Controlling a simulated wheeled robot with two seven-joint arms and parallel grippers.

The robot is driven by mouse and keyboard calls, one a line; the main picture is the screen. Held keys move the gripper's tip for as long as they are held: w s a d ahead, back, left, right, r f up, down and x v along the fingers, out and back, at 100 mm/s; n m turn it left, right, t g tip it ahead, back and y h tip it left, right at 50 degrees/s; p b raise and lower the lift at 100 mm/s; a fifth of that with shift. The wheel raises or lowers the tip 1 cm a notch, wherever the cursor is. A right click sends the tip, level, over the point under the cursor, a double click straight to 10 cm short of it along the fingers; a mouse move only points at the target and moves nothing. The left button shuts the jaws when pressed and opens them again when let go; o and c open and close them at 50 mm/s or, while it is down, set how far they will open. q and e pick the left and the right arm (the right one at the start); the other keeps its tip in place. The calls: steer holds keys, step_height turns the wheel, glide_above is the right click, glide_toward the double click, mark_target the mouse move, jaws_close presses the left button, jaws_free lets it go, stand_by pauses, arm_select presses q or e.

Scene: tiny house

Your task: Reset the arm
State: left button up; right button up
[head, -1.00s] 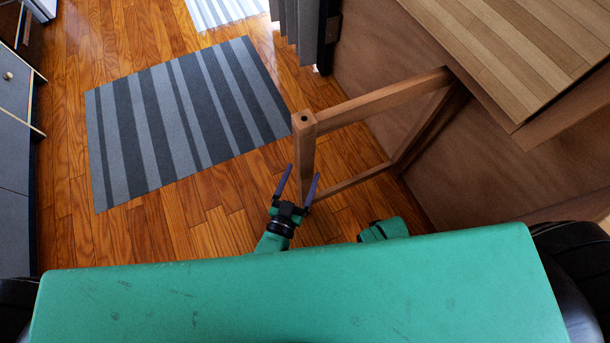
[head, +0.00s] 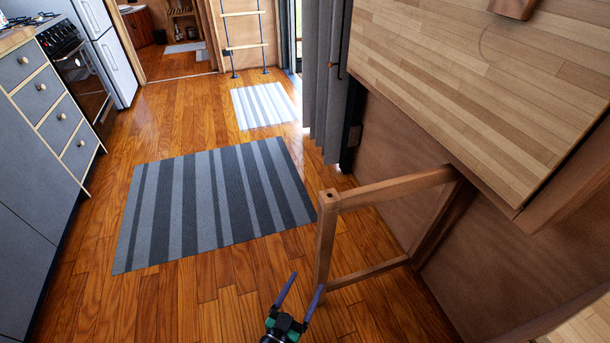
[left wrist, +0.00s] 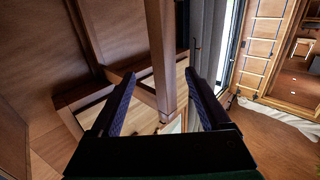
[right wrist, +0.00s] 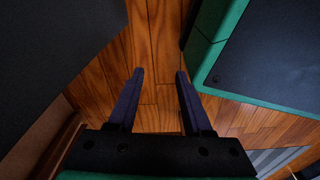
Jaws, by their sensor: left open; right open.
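My left gripper (head: 299,297) shows at the bottom middle of the head view, open and empty. It is close to the wooden leg frame (head: 325,240) under the wooden table top (head: 490,85). In the left wrist view its two fingers (left wrist: 158,95) are spread, with a wooden post (left wrist: 162,60) seen beyond and between them. I cannot tell whether they touch it. My right gripper (right wrist: 155,85) shows only in the right wrist view. It is open and empty, with plank floor (right wrist: 155,50) beyond its fingers.
A striped rug (head: 215,205) and a smaller pale rug (head: 263,105) lie on the wooden floor. Grey drawers (head: 55,120), a stove (head: 80,60) and a white fridge (head: 112,55) line the left. A ladder (head: 245,45) stands at the back. The middle floor is open.

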arm_select(q)
steer(key=s+a+f+g+y+p, duration=0.4)
steer(key=s+a+f+g+p, duration=0.55)
steer(key=a+p, duration=0.4)
steer(key=s+a+f+n+g+y+p, duration=0.1)
steer(key=s+a+g+y+p, duration=0.1)
steer(key=s+a, duration=0.4)
steer(key=s+a+f+n+g+y+p, duration=0.1)
steer(key=s+a+g+p, duration=0.2)
steer(key=s+a, duration=0.3)
steer(key=s, duration=0.5)
steer(key=shift+n+g+y+p, duration=0.35)
steer(key=shift+n+y, duration=0.05)
arm_select(e)
steer(key=s+d+r, duration=0.2)
steer(key=s+r, duration=0.7)
steer(key=r, duration=0.4)
steer(key=shift+r, duration=0.15)
arm_select(q)
steer(key=shift+w+d, duration=0.1)
